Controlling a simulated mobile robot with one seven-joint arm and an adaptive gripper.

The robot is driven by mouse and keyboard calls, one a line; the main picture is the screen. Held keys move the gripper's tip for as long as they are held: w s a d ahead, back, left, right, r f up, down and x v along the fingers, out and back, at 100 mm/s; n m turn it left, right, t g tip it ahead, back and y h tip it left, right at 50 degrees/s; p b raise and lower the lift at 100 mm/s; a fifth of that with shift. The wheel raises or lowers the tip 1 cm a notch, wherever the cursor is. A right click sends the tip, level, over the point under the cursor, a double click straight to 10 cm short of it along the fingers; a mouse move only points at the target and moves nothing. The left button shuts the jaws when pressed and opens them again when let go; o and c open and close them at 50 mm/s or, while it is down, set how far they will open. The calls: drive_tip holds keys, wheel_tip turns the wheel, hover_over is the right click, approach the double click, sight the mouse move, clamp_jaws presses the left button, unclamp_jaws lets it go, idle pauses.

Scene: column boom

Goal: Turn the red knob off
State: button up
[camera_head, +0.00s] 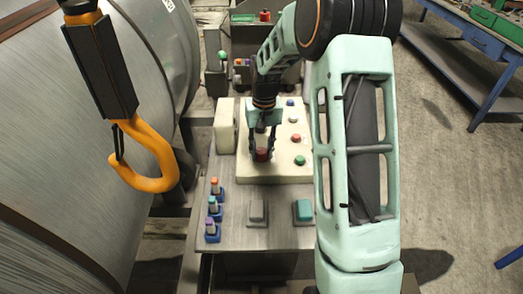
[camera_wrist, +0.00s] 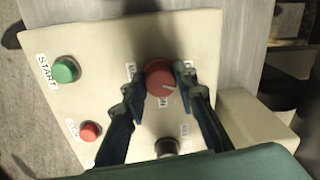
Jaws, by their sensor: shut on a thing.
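The red knob (camera_wrist: 160,78) sits on a cream control panel (camera_wrist: 110,40) and carries a pale pointer line that points to the right and slightly down in the wrist view. In the head view the red knob (camera_head: 262,155) is at the panel's near left part. My gripper (camera_wrist: 160,80) is shut on the knob, one finger on each side of it. In the head view my gripper (camera_head: 262,150) reaches down onto the knob from above.
Beside the knob are a green START button (camera_wrist: 66,70), a red button (camera_wrist: 90,131) and a dark knob (camera_wrist: 167,147). Several small coloured-top items (camera_head: 213,208) stand on the metal table's left. A grey block (camera_head: 257,213) and a green block (camera_head: 303,210) are in front. An orange hook (camera_head: 150,160) hangs at left.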

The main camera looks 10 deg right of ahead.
sight(263, 150)
drive_tip(key=shift+w+n, duration=0.1)
drive_tip(key=shift+n, duration=2.2)
drive_tip(key=o, duration=1.2)
drive_tip(key=shift+c, duration=0.2)
wheel_tip(263, 150, up, 12)
drive_tip(key=shift+d, duration=0.25)
